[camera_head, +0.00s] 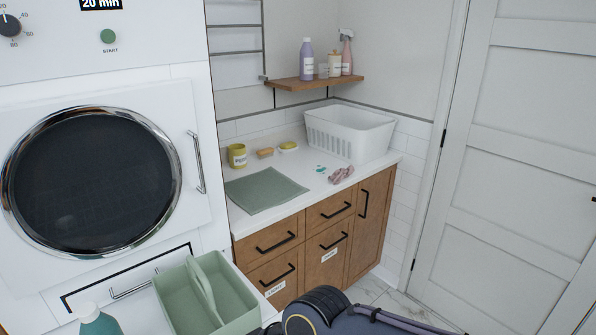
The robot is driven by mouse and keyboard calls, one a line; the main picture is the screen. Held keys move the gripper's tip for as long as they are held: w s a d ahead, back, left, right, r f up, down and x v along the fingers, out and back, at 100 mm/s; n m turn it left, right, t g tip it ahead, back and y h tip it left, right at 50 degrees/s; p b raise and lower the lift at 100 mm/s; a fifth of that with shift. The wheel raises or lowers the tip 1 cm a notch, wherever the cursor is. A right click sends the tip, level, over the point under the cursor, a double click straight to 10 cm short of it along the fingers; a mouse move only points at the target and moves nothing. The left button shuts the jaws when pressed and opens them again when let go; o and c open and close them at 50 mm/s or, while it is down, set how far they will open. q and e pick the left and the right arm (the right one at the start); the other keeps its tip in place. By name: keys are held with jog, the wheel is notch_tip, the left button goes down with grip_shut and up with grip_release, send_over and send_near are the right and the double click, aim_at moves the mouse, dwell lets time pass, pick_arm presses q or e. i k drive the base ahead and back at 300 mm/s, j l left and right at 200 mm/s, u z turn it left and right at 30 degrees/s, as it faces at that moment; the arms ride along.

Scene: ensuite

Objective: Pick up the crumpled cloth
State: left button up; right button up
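The crumpled cloth (341,174) is small, pinkish and bunched up. It lies on the white countertop (310,185) near its front edge, in front of the white basket. Nothing covers it. Neither of my grippers shows in the head view, so I cannot see whether they are open or shut.
A white basket (350,135) stands behind the cloth. A green mat (265,191), yellow mug (237,156) and teal spots (321,169) are to its left. A wooden shelf (315,81) with bottles hangs above. A green caddy (240,305) is at the bottom; a door (510,150) is right.

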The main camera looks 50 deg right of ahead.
aim_at(340, 174)
jog(key=l+u, duration=0.3)
jog(key=l, duration=0.35)
jog(key=l+u, duration=0.35)
jog(key=l, duration=0.25)
jog(key=k+l+u, duration=0.3)
jog(key=l, duration=0.3)
jog(key=k+l, duration=0.1)
jog(key=l, duration=0.35)
jog(key=k+l, duration=0.1)
jog(key=l, duration=0.35)
jog(key=k+l+u, duration=0.1)
jog(key=l, duration=0.35)
jog(key=k+l, duration=0.15)
jog(key=l, duration=0.3)
jog(key=k+l, duration=0.1)
jog(key=l, duration=0.35)
jog(key=k+l+u, duration=0.1)
jog(key=l, duration=0.35)
jog(key=k+l, duration=0.2)
jog(key=l, duration=0.2)
jog(key=k+l, duration=0.1)
jog(key=l, duration=0.35)
jog(key=u, duration=0.05)
